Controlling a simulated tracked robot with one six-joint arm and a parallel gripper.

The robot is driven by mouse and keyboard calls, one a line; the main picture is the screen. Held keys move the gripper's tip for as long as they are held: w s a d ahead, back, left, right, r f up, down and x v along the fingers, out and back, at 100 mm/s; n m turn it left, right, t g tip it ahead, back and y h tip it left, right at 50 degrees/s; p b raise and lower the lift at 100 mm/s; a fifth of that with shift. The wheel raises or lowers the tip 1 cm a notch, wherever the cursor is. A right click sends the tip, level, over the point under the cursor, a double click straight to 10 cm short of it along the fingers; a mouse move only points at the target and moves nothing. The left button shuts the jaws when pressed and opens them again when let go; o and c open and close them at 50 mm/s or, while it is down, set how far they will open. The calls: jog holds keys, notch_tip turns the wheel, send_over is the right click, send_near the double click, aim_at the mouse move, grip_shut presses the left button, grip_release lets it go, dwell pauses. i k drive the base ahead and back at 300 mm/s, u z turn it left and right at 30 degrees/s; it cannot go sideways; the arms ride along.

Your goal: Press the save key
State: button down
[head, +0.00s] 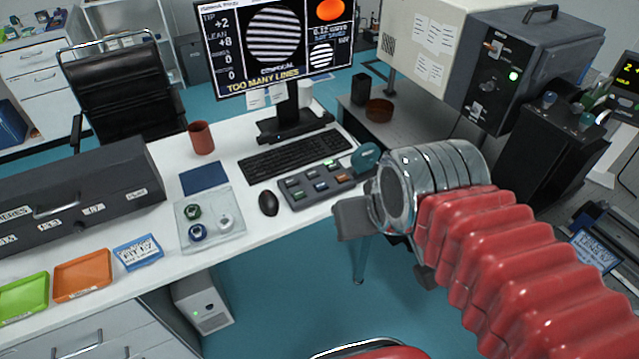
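A dark grey key panel (317,198) lies on the white desk to the right of the mouse. It has several small keys, among them a green-lit one at the back and an orange one near the right end. Their labels are too small to read, so I cannot tell which is the save key. My gripper (357,205) is at the end of my red-sleeved arm, just right of the panel in the picture. A grey finger part shows at the desk's front edge. My silver wrist hides much of the gripper, and its opening is not clear.
A keyboard (295,155) lies behind the panel and a black mouse (268,203) to its left. The monitor (275,42) reads "TOO MANY LINES" and "NOT SAVED". A teal rounded thing (365,157) stands close to the panel's right end. A clear tray (210,235) holds small parts.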

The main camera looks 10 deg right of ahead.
aim_at(321, 186)
jog(key=i, duration=1)
